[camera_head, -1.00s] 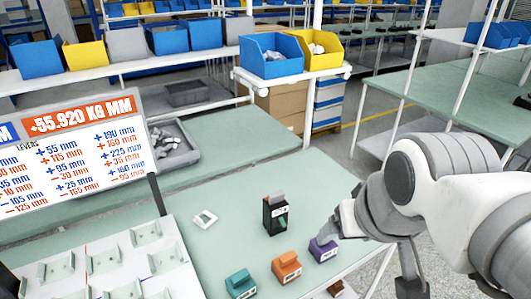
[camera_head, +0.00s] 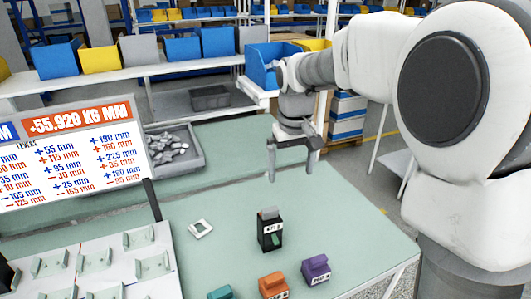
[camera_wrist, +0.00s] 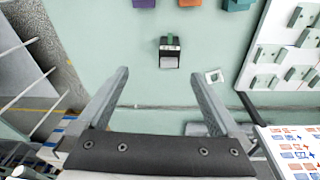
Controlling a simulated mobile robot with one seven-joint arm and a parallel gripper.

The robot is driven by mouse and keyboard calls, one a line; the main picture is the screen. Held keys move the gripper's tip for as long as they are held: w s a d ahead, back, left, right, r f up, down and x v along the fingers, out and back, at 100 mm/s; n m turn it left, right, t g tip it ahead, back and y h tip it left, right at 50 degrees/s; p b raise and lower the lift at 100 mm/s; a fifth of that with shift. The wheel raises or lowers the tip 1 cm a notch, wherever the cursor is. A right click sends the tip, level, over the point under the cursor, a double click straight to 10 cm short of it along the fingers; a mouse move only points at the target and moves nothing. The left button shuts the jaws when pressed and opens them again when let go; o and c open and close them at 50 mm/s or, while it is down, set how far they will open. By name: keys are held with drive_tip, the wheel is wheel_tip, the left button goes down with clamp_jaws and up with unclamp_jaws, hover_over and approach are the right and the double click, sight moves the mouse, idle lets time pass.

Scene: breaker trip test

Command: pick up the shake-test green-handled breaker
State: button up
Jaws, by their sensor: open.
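The black breaker (camera_head: 270,236) with a small green handle (camera_head: 277,239) and a pale label stands upright on the green table. It also shows in the wrist view (camera_wrist: 169,57), with its green handle (camera_wrist: 170,38) at the top. My gripper (camera_head: 292,174) is open and empty, fingers pointing down. It hangs above the table, behind and a little right of the breaker in the head view. In the wrist view the open fingers (camera_wrist: 158,75) point toward the breaker, which lies beyond the gap between their tips. Nothing touches it.
Orange (camera_head: 273,285), purple (camera_head: 316,270) and teal (camera_head: 220,293) blocks stand in front of the breaker. A white square frame (camera_head: 201,228) lies left of it. A grey bin of parts (camera_head: 172,148) and a sign board (camera_head: 70,155) are farther left. White panel (camera_head: 110,262) at lower left.

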drive_tip(key=n+g, duration=0.1)
drive_tip(key=g, duration=0.1)
approach(269, 209)
wheel_tip(269, 209, down, 12)
drive_tip(key=shift+r+p, duration=0.1)
drive_tip(key=shift+p, duration=0.55)
drive_tip(key=shift+d+f+p, duration=0.1)
drive_tip(key=shift+f+p, duration=0.25)
drive_tip(key=shift+f, duration=1)
drive_tip(key=shift+d+f+p, duration=0.15)
drive_tip(key=shift+f+p, duration=0.2)
drive_tip(key=shift+f, duration=1.05)
drive_tip(key=shift+w+r, duration=0.1)
clamp_jaws()
